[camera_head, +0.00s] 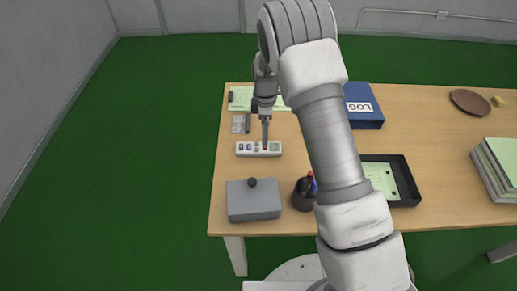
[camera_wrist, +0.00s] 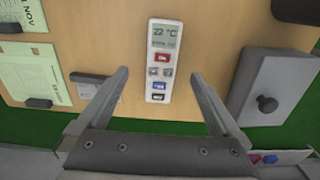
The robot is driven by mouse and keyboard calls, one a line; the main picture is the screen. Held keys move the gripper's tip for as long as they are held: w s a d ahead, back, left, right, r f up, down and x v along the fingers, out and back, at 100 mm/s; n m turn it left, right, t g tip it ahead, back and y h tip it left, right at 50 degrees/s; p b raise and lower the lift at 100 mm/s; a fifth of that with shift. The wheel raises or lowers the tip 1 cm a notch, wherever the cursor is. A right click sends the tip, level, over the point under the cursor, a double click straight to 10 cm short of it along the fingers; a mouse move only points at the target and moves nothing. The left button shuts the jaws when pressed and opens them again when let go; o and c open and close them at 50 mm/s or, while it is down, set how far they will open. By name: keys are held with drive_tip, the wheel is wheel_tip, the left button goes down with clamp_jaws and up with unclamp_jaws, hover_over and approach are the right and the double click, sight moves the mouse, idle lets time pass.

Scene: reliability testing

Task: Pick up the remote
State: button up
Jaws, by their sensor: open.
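The remote (camera_head: 246,149) is a slim white handset lying flat on the wooden table, near its left edge. In the wrist view the remote (camera_wrist: 163,38) shows a small screen reading 22 °C and red, grey and blue buttons. My gripper (camera_head: 265,147) points down over the remote and hides part of it in the head view. In the wrist view my gripper (camera_wrist: 160,76) is open, with one finger on each side of the remote's lower part. The fingers appear apart from it, and nothing is held.
A grey box with a black knob (camera_head: 254,203) stands in front of the remote, beside a dark pen cup (camera_head: 303,199). Behind lie green papers (camera_head: 240,98) and a blue LOG binder (camera_head: 364,118). A black tray (camera_head: 405,201) is to the right. Bare wood surrounds the remote.

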sight(259, 149)
wheel_tip(259, 149, down, 8)
drive_tip(key=shift+s+a+r, duration=0.1)
drive_tip(key=shift+s+r, duration=0.05)
drive_tip(key=shift+r, duration=0.05)
idle(0.3)
clamp_jaws()
idle(0.4)
drive_tip(key=shift+r, duration=0.1)
